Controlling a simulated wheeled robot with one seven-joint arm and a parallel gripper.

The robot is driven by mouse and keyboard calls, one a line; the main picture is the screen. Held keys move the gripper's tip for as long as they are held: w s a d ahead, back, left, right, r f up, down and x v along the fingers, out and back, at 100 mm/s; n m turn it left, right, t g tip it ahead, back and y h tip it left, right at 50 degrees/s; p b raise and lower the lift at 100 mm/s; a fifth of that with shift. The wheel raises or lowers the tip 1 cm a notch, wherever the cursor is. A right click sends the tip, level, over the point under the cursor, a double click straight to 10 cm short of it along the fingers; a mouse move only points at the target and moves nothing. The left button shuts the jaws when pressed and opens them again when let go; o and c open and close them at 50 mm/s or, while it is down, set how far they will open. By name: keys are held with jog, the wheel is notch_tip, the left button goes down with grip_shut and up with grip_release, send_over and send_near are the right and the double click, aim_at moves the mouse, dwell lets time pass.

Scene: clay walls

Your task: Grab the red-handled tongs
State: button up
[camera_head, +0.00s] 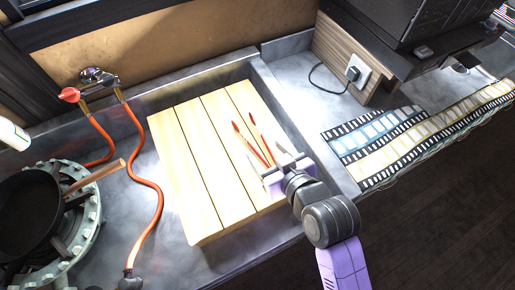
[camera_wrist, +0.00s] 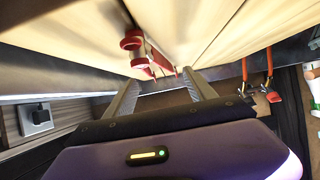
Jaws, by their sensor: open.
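The red-handled tongs (camera_head: 244,139) lie on the wooden board, their two red ends spread apart and pointing away from my gripper. Their other end runs toward my gripper and is partly hidden by it in the head view. My gripper (camera_head: 273,169) is low over the right part of the board, its fingers apart. In the wrist view the red tongs (camera_wrist: 136,46) show just beyond my open gripper (camera_wrist: 160,76), nearer the left finger. Nothing is clearly held; I cannot tell whether a finger touches the tongs.
The slatted board (camera_head: 190,165) sits in a grey recessed counter with a raised rim (camera_head: 290,108). A red hose (camera_head: 158,185) and a dark pan (camera_head: 30,215) on a burner are to the left. Film-patterned strips (camera_head: 385,150) lie on the right counter.

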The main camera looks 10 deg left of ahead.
aim_at(262, 153)
jog(key=shift+x, duration=1.6)
grip_shut()
